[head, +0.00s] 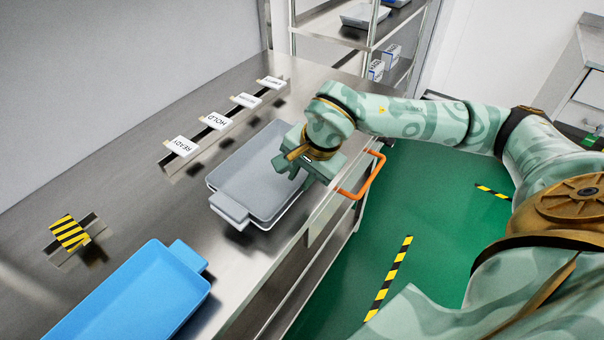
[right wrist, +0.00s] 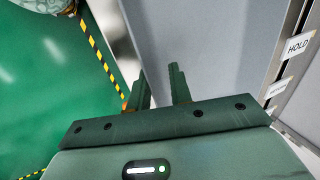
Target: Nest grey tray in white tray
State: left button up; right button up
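The grey tray (head: 250,180) lies on the steel counter, its handle (head: 229,208) toward the lower left. A pale rim (head: 266,226) shows just under its near edge, which looks like the white tray beneath it; most of that is hidden, so I cannot tell how deep the grey tray sits. My right gripper (head: 292,171) is at the grey tray's right side, over its edge. My left gripper is not in view.
A blue tray (head: 135,295) lies at the front left of the counter (head: 120,215). Small label stands, including READY (head: 181,147) and HOLD (head: 216,121), line the back. An orange handle (head: 362,178) juts from the counter's right side. A shelf rack (head: 372,40) stands behind.

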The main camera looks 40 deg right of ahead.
jog(key=shift+s+f, duration=0.35)
jog(key=shift+f, duration=0.05)
jog(key=w+p+v, duration=0.1)
jog(key=p+v, duration=0.3)
jog(key=v, duration=1.2)
jog(key=shift+s+r, duration=0.2)
jog(key=shift+r, duration=0.35)
